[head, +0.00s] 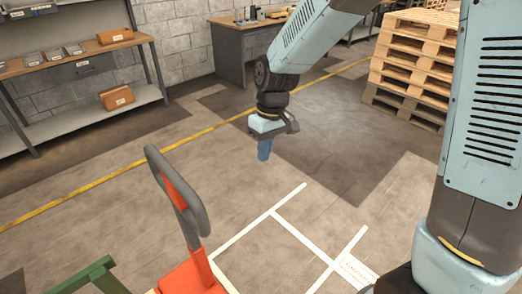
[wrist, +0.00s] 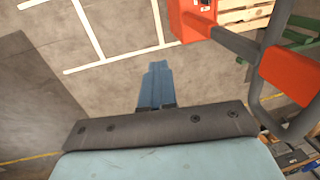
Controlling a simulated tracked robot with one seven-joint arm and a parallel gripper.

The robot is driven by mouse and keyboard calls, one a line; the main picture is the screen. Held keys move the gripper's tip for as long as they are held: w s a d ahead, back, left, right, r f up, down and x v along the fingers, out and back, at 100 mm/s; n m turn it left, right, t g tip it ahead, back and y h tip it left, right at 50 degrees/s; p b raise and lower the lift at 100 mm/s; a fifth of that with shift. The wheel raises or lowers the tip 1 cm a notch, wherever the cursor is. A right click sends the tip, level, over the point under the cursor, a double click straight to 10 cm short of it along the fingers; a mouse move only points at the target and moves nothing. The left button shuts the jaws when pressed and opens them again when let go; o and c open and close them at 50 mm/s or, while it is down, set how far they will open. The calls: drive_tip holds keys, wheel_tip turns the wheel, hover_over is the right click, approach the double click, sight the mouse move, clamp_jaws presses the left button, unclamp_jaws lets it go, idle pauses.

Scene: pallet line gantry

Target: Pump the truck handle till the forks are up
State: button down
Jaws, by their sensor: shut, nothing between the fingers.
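The truck handle (head: 177,190) is a grey loop with an orange middle, rising from the orange truck body (head: 190,276) at the lower left of the head view. It stands nearly upright, leaning a little. My gripper (head: 263,155) hangs to the right of the handle, apart from it, fingers pointing down and shut with nothing between them. In the wrist view my blue fingers (wrist: 155,75) are together over bare floor. The handle (wrist: 272,60) and the orange truck head (wrist: 195,18) show to their right. The forks cannot be made out clearly.
White lines (head: 275,212) mark the floor before me. A green frame (head: 92,276) is at the lower left. A shelf bench (head: 75,70) stands at the left wall, a desk (head: 232,45) at the back, stacked pallets (head: 412,62) at the right. The floor around my gripper is clear.

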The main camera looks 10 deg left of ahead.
drive_tip(key=c, duration=0.8)
unclamp_jaws()
drive_tip(key=shift+c, duration=0.2)
wheel_tip(320, 180, up, 14)
drive_tip(key=w+d, duration=0.1)
drive_tip(key=shift+w+d+f, duration=0.25)
drive_tip(key=shift+w+d, duration=0.05)
drive_tip(key=shift+w, duration=0.1)
